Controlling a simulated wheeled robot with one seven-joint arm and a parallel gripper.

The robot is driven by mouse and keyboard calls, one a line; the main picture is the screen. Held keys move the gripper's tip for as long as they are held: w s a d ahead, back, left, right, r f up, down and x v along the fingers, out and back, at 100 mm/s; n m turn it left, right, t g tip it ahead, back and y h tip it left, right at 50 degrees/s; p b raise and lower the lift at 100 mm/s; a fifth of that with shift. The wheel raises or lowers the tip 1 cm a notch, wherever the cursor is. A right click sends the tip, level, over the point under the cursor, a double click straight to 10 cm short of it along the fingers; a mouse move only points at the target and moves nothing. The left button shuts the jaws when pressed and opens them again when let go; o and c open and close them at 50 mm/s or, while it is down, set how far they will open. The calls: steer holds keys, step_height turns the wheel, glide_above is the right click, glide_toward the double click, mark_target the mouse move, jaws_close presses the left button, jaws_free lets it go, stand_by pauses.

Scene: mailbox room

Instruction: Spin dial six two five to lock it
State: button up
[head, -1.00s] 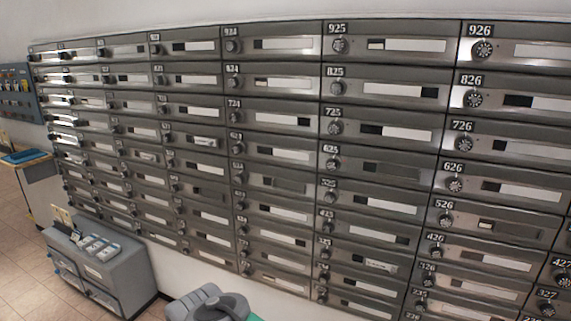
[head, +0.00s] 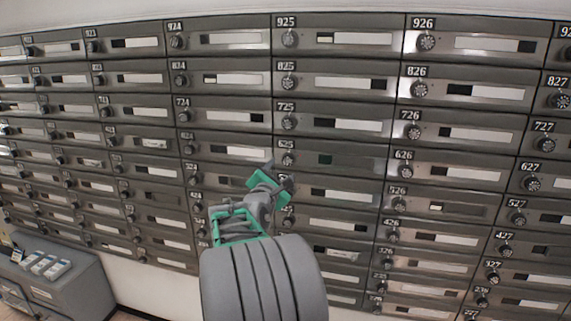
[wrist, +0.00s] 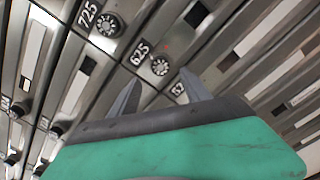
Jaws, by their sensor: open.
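The box numbered 625 is in the wall of metal mailboxes, and its label and round dial (head: 286,160) show in the head view just above my gripper. In the wrist view the 625 dial (wrist: 160,66) sits just beyond and between my two fingertips, apart from them. My gripper (head: 279,179) is open and empty, in front of the wall. It also shows in the wrist view (wrist: 160,85) with its grey fingers spread. In the head view it covers part of the box below 625.
Dial 725 (wrist: 108,25) lies close by, up and left in the wrist view. Box 626 (head: 455,171) is to the right in the head view. A grey cabinet (head: 75,280) stands on the floor at the lower left.

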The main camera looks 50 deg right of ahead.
mark_target(287, 162)
steer(key=p+x, duration=0.1)
steer(key=x, duration=0.5)
steer(key=shift+w+d+f, duration=0.1)
steer(key=shift+d, duration=0.1)
steer(key=shift+c, duration=0.5)
steer(key=shift+a, duration=0.1)
jaws_close()
